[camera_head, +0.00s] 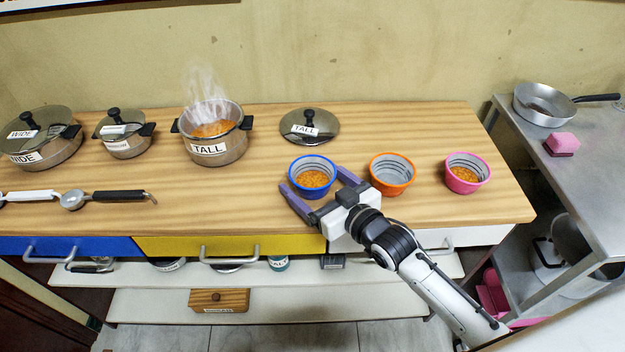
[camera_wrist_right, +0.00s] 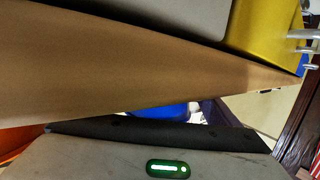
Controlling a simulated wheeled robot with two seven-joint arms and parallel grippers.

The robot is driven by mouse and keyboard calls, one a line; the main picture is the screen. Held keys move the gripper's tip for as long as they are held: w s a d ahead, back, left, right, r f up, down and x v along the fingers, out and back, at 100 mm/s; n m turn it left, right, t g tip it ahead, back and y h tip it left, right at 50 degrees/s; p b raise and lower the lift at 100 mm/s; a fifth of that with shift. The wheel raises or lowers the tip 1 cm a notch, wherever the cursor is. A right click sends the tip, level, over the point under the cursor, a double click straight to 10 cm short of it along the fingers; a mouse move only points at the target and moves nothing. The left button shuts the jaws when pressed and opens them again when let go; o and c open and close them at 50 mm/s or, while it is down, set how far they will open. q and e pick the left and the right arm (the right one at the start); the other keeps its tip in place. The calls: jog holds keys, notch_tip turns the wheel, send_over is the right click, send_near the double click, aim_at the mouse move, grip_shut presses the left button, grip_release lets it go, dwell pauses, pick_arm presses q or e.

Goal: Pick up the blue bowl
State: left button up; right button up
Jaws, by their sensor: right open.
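The blue bowl (camera_head: 313,176) stands upright on the wooden counter near its front edge, with orange-brown food inside. My right gripper (camera_head: 314,180) is open, with one finger on the left side of the bowl and the other on its right. I cannot tell whether the fingers touch the bowl. In the right wrist view, a small blue part of the bowl (camera_wrist_right: 168,111) shows beyond the dark gripper body, and the rest is hidden. My left gripper is not in view.
An orange bowl (camera_head: 391,175) stands just right of my right gripper, with a pink bowl (camera_head: 467,174) beyond. A lid (camera_head: 309,127) lies behind the blue bowl. A steaming tall pot (camera_head: 212,132) stands back left. Counter space left of the blue bowl is clear.

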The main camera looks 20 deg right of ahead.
jog(key=c, duration=1.1)
jog(key=shift+r, duration=0.1)
